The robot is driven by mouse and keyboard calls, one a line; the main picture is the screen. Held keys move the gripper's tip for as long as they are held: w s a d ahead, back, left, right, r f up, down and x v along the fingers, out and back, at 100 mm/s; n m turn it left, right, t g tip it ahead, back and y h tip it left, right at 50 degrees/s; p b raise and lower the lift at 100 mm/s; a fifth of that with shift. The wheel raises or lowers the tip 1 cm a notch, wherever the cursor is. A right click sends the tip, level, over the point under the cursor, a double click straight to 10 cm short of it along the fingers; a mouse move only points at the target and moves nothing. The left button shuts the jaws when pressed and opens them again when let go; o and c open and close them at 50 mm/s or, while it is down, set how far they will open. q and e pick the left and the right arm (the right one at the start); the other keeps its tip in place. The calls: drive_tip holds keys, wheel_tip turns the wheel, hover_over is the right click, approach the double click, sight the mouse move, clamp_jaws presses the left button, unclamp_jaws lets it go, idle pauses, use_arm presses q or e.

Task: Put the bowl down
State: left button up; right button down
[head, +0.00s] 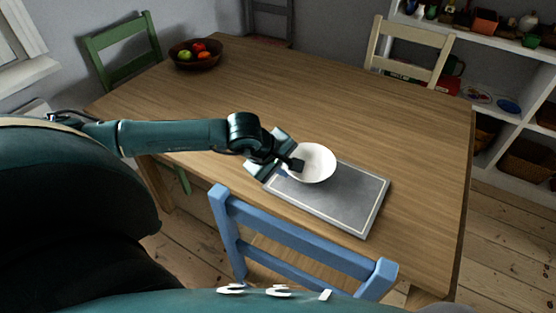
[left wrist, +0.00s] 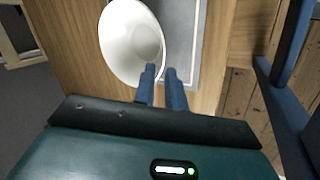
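A white bowl (head: 316,163) is at the far left part of a grey placemat or tray (head: 345,200) with a light border. It looks upright or slightly tilted; I cannot tell whether it touches the grey surface. My left gripper (head: 296,164) is at the bowl's left rim. In the left wrist view, the left gripper's (left wrist: 161,72) fingers are close together, one inside the bowl (left wrist: 120,45) and one outside, with the rim between them. The grey surface (left wrist: 180,35) also shows there, beside and below the bowl. My right gripper is not in view.
The wooden table (head: 270,90) is mostly clear. A dark bowl of fruit (head: 196,60) stands at its far left. A blue chair (head: 300,235) is at the near edge, a green chair (head: 125,45) at the left, a cream chair (head: 408,55) behind. White shelves (head: 500,60) stand at the right.

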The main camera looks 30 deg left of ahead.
use_arm(q)
drive_tip(key=v, duration=0.5)
idle(0.4)
